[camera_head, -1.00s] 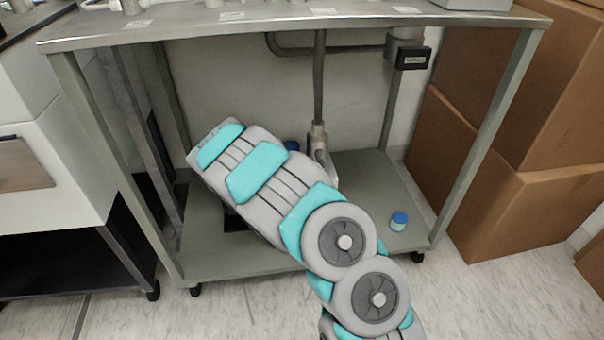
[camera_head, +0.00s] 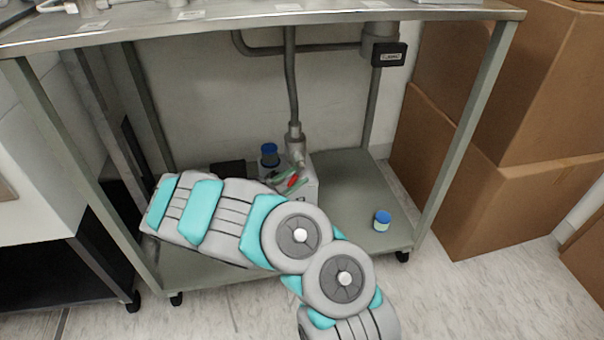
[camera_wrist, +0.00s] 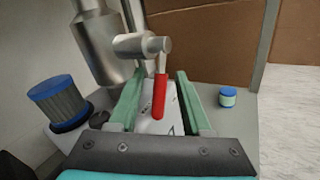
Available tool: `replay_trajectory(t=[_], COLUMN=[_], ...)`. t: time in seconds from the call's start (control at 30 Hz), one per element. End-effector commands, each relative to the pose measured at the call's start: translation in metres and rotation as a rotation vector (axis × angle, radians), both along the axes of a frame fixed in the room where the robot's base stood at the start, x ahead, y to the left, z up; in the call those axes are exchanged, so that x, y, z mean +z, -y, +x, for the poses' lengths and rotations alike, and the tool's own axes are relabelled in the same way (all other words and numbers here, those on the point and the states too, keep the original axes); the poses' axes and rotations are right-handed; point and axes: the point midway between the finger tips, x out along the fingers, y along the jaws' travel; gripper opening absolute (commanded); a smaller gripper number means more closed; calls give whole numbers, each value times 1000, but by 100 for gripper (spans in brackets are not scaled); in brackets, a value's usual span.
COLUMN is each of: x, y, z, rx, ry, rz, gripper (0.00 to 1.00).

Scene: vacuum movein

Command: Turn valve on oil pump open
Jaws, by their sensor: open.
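The oil pump (camera_head: 307,190) is a pale box on the cart's lower shelf, partly hidden behind my arm in the head view. A metal pipe fitting rises from it. The valve's red handle (camera_wrist: 160,96) hangs from a horizontal metal stub (camera_wrist: 140,45) in the wrist view; the handle also shows small in the head view (camera_head: 293,181). My gripper (camera_wrist: 156,93) is open, with its two green fingers on either side of the red handle. There is a gap on each side, wider on the right finger's side. Whether the fingers reach the handle's depth is hard to tell.
A blue-capped filter (camera_wrist: 55,98) stands left of the fitting. A small blue-lidded jar (camera_head: 382,220) sits on the shelf (camera_head: 350,190) to the right. Cart legs frame the space, and cardboard boxes (camera_head: 540,200) stand at the right.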

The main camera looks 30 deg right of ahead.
Motion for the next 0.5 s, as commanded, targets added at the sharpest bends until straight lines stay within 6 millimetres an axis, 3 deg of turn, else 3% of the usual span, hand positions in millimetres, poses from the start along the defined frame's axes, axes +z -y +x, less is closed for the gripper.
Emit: replay_trajectory(t=[0.2, 0.5], x=[0, 0], y=[23, 26], z=[5, 7], rx=[-3, 0], ry=[1, 1], rz=[0, -1], gripper=[48, 48])
